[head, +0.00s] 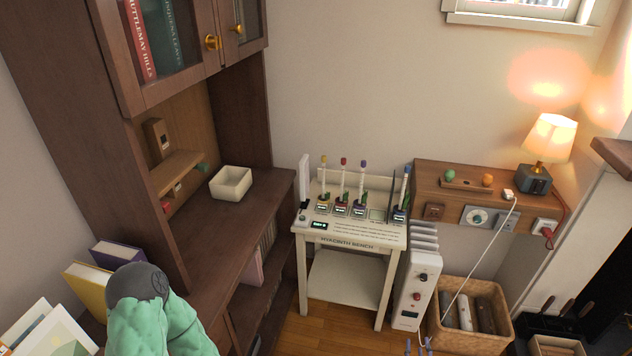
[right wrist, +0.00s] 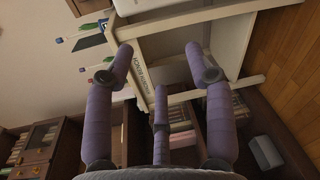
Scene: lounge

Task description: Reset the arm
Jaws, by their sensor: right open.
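My right gripper (head: 418,347) barely shows at the bottom edge of the head view, where only its bluish fingertips are seen. In the right wrist view my right gripper (right wrist: 158,62) has its purple fingers spread apart, with nothing between them. Beyond the fingers in that view is the pale bench (right wrist: 180,98), seen tilted. A mint-green padded link of my left arm with a grey joint cap fills the lower left of the head view. My left gripper is out of view.
The cream bench (head: 346,238) carries several colour-topped tubes in stands. A white heater (head: 415,290) and a wicker basket (head: 487,290) stand to its right. A brown cabinet (head: 205,262) with a cream bowl (head: 231,184) and books (head: 88,290) is at left. A lit lamp (head: 549,140) sits on the wall shelf.

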